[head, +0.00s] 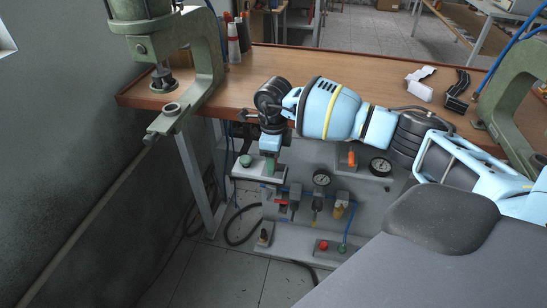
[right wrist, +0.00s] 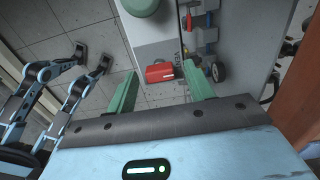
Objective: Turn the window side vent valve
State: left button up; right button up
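My right gripper (head: 269,168) reaches down from the table edge to the left end of the grey pneumatic panel (head: 300,220). In the right wrist view its two green fingers (right wrist: 160,70) are spread apart. A red block-like handle (right wrist: 160,72), which looks like the window side vent valve, shows between and beyond the fingertips; I cannot tell whether anything touches it. In the head view the gripper seems to cover it. An orange-red handle (head: 351,158) sits on the panel further right. My left gripper is not in view.
A green round knob (head: 245,160) stands beside the gripper. Gauges (head: 321,178), small valves (head: 295,195) and a red button (head: 323,246) crowd the panel. The wooden table (head: 250,92) edge lies above. A green press (head: 165,50) stands at left, with open floor below.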

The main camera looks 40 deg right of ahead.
jog(key=shift+r, duration=3.95)
